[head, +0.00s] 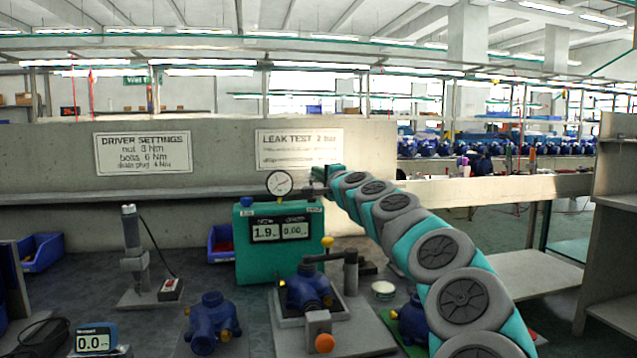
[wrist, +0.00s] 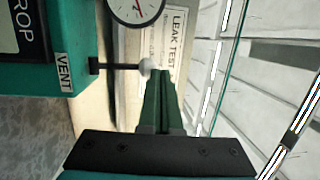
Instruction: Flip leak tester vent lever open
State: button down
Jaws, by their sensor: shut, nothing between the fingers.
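The leak tester (head: 262,262) is a teal box with two displays reading about 1.9 and 0.00 and a round gauge (head: 280,184) on top. In the wrist view its side (wrist: 75,55) carries a VENT label (wrist: 64,72). The vent lever (wrist: 120,67) is a dark rod with a pale ball knob, sticking out sideways from beside that label. My gripper (wrist: 158,78) is shut and empty, its fingertips right at the knob; I cannot tell whether they touch. In the head view my gripper (head: 322,176) is beside the tester's upper right, and the lever is not clear.
A blue pump (head: 305,290) sits in a fixture in front of the tester, under a dark clamp arm (head: 325,257). Another blue pump (head: 210,322) and a screwdriver stand (head: 133,258) are on the left. A concrete wall with signs rises behind. My arm covers the bench's right part.

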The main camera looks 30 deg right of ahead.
jog(key=shift+w+d+r, duration=0.2)
jog(key=shift+w+d, duration=0.05)
jog(key=shift+w, duration=0.5)
jog(key=shift+w+d+r, duration=0.15)
jog(key=shift+w+d, duration=0.05)
jog(key=shift+w, duration=0.55)
